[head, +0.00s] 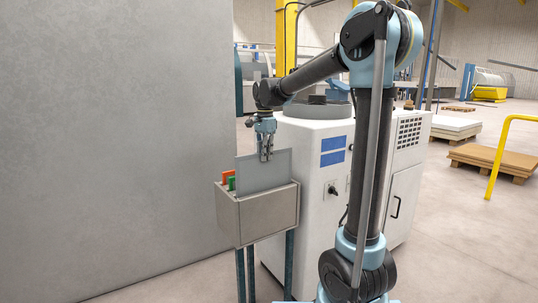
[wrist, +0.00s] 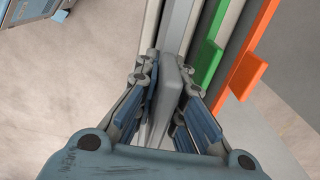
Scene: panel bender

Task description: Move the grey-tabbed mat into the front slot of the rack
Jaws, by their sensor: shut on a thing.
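My gripper (head: 265,152) is shut on the grey tab (wrist: 172,85) of the grey-tabbed mat. The mat (head: 262,172) is a grey sheet standing upright at the rack. Its upper part shows above the rim, and its lower part is hidden behind the front wall. The rack (head: 258,214) is a beige-grey open-topped box on blue legs. A green-tabbed mat (wrist: 207,62) and an orange-tabbed mat (wrist: 249,70) stand beside the held mat, with green nearer to it. I cannot see how deep the held mat sits.
A large grey wall (head: 110,130) rises to the left of the rack. A white machine cabinet (head: 305,150) stands close behind and right of it. Open floor lies farther right, with a pallet of brown sheets (head: 495,160) and a yellow rail (head: 497,155).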

